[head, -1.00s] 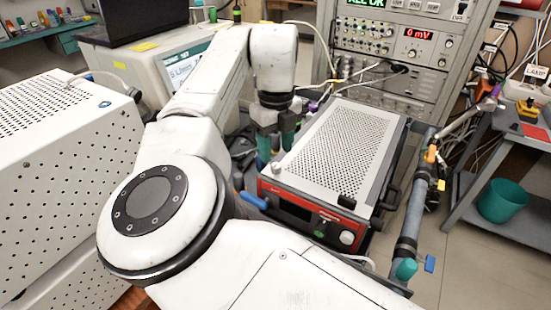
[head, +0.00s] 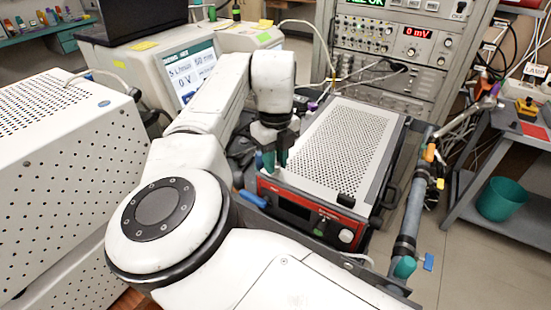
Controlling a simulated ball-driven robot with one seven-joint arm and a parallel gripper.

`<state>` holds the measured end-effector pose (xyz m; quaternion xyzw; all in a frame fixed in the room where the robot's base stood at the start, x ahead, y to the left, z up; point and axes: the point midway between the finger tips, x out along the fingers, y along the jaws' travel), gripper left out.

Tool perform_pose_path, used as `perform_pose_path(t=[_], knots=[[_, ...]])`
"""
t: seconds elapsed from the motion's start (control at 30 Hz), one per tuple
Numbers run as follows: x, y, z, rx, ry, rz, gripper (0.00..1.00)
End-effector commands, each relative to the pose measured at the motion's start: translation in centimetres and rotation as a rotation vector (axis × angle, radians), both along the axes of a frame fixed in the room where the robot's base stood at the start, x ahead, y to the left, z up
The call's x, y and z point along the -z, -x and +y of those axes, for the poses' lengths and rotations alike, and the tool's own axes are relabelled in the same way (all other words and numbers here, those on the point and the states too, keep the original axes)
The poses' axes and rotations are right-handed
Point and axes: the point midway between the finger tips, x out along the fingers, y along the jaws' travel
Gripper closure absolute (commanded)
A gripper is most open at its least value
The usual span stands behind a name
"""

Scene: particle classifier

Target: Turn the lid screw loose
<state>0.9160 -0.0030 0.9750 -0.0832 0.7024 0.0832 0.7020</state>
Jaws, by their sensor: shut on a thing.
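The instrument box has a red front (head: 312,212) and a grey perforated lid (head: 335,135). It stands in the middle of the view. My gripper (head: 275,162), with teal fingers, points down at the lid's near left corner. It is shut on the lid screw there. The fingers hide the screw almost wholly, so I cannot tell how far it is turned. The lid lies flat on the box.
A rack with a red 0 mV display (head: 420,33) stands behind the box. A grey pipe with a teal-handled fitting (head: 405,267) runs along its right side. A white perforated cabinet (head: 60,165) is at the left, and a blue handle (head: 253,199) is by the box's left.

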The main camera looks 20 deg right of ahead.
Motion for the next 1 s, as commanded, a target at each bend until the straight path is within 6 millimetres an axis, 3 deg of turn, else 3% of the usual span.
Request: perform_pose_path(t=[0.23,0.67,1.0], knots=[[-0.02,0.00,0.00,0.000,0.000,0.000,1.00],[-0.25,0.02,-0.05,-0.083,0.002,0.001,1.00],[-0.42,0.05,-0.10,-0.356,0.004,0.004,1.00]])
